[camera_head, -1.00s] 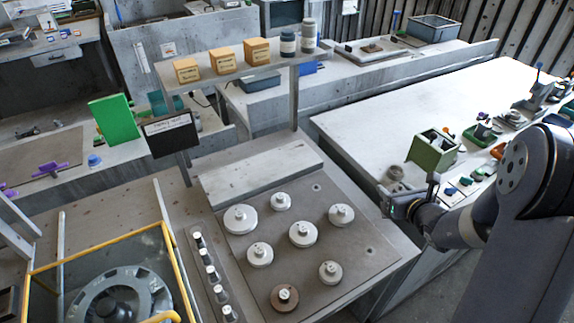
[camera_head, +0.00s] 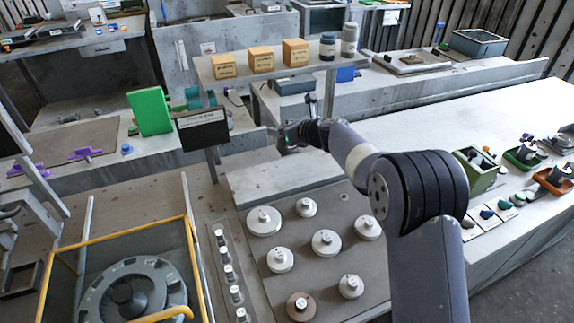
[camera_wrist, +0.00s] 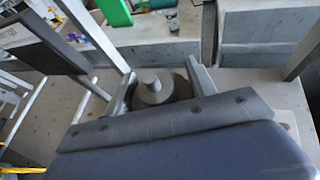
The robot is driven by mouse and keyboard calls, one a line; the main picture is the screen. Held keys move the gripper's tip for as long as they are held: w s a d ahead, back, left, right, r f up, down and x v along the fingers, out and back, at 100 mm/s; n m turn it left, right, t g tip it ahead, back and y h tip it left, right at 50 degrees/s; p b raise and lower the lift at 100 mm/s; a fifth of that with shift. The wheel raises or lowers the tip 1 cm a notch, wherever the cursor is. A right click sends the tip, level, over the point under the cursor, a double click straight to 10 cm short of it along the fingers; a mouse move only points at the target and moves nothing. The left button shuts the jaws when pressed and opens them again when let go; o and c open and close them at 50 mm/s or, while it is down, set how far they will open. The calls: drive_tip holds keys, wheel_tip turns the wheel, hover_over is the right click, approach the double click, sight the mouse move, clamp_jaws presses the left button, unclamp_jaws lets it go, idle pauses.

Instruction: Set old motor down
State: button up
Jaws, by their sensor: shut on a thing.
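The old motor (camera_wrist: 154,92), a dull grey round body with a short pale shaft, sits between the two fingers of my gripper (camera_wrist: 158,78) in the wrist view. My gripper is shut on it. In the head view my gripper (camera_head: 288,140) is at the back of the middle bench, near the raised pale ledge (camera_head: 275,180) and below the shelf. The motor is hard to make out there. Several white round motors (camera_head: 326,242) and one brown one (camera_head: 301,306) stand upright on the grey board (camera_head: 330,280).
A shelf (camera_head: 290,72) with yellow boxes (camera_head: 260,60) and two jars stands above the bench. A dark sign (camera_head: 203,129) hangs left of my gripper. A yellow-framed blower housing (camera_head: 130,290) is at front left. The right table (camera_head: 440,125) has free room.

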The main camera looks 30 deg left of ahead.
wheel_tip(320, 180, down, 9)
drive_tip(key=shift+r, duration=0.2)
drive_tip(key=shift+b, duration=0.3)
drive_tip(key=o, duration=0.8)
drive_tip(key=shift+f, duration=0.2)
drive_tip(key=o, duration=0.5)
drive_tip(key=shift+c, duration=0.2)
drive_tip(key=shift+r, duration=0.1)
drive_tip(key=shift+r, duration=0.15)
drive_tip(key=shift+d, duration=0.3)
drive_tip(key=b+v, duration=0.3)
drive_tip(key=v, duration=0.8)
drive_tip(key=shift+d, duration=0.2)
